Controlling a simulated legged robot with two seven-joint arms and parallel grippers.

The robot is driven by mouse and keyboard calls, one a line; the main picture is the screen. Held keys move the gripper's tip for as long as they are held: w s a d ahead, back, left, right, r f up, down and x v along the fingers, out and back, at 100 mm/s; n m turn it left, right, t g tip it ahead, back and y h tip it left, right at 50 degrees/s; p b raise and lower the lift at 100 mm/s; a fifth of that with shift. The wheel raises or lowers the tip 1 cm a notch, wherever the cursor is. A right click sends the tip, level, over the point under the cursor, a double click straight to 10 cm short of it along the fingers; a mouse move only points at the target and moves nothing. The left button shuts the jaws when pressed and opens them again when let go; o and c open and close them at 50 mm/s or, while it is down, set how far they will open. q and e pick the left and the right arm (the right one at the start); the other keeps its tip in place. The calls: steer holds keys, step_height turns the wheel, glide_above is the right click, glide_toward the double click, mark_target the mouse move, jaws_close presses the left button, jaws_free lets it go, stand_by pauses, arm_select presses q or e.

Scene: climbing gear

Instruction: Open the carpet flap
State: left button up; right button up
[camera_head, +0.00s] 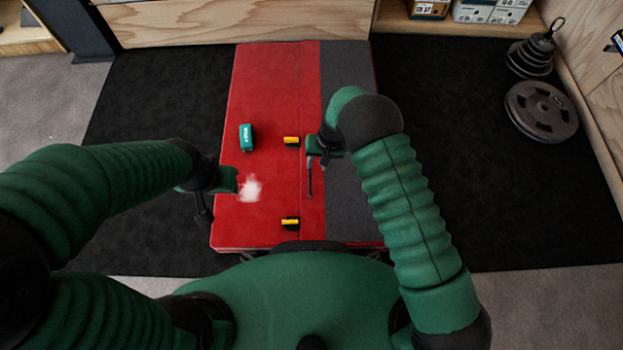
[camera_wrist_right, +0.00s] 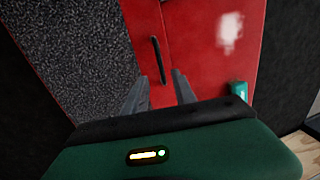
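The crash pad (camera_head: 262,90) lies flat on the dark floor mat, with a red top and a grey carpet strip (camera_head: 348,75) along its right side. A seam runs lengthwise through the red near the carpet. A thin dark bar or strap (camera_head: 310,183) lies on the red beside the seam; it also shows in the right wrist view (camera_wrist_right: 158,60). My right gripper (camera_head: 320,160) is above the pad near the carpet's edge.
Two yellow-and-black pieces (camera_head: 291,142) (camera_head: 290,223) sit along the seam. A teal box (camera_head: 246,138) and a white chalk patch (camera_head: 250,188) are on the red. Weight plates (camera_head: 541,110) lie at the right. Shoe boxes (camera_head: 490,10) stand at the back.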

steer(key=f+b, duration=0.1)
steer(key=f, duration=0.2)
steer(key=a+f+b, duration=0.1)
steer(key=f+b, duration=0.1)
steer(key=f, duration=0.1)
steer(key=f+b, duration=0.1)
steer(key=f, duration=0.2)
steer(key=shift+a+f+b, duration=0.2)
steer(key=shift+a+b, duration=0.2)
jaws_close()
stand_by(0.7)
